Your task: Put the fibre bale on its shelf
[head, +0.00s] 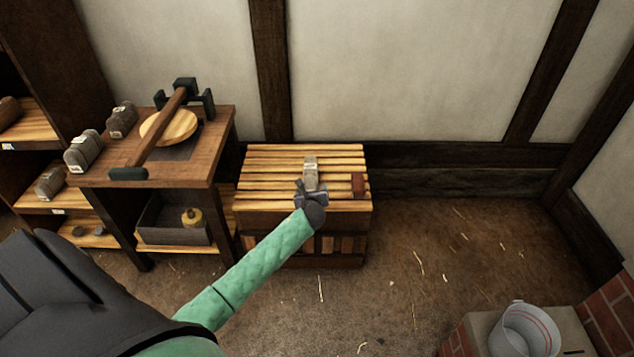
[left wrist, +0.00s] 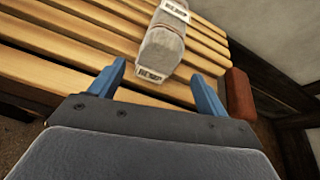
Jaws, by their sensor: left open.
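A grey fibre bale (head: 310,166) with pale label bands lies on a slatted wooden crate (head: 265,171). My left gripper (head: 311,188) is at the near end of this bale, open. In the left wrist view the bale (left wrist: 161,46) lies just beyond and between the two blue fingertips (left wrist: 158,80), and I see no finger closed on it. A wooden shelf unit (head: 40,130) with white labels on its shelf edges stands at the far left. My right gripper is not in view.
Similar grey bales sit on the workbench (head: 185,150) and shelf at left; the bench also holds a wooden disc (head: 168,126) and a long-handled tool. A red-brown block (head: 359,185) lies on the crate's right edge. A bucket (head: 525,330) stands at lower right. The floor between is clear.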

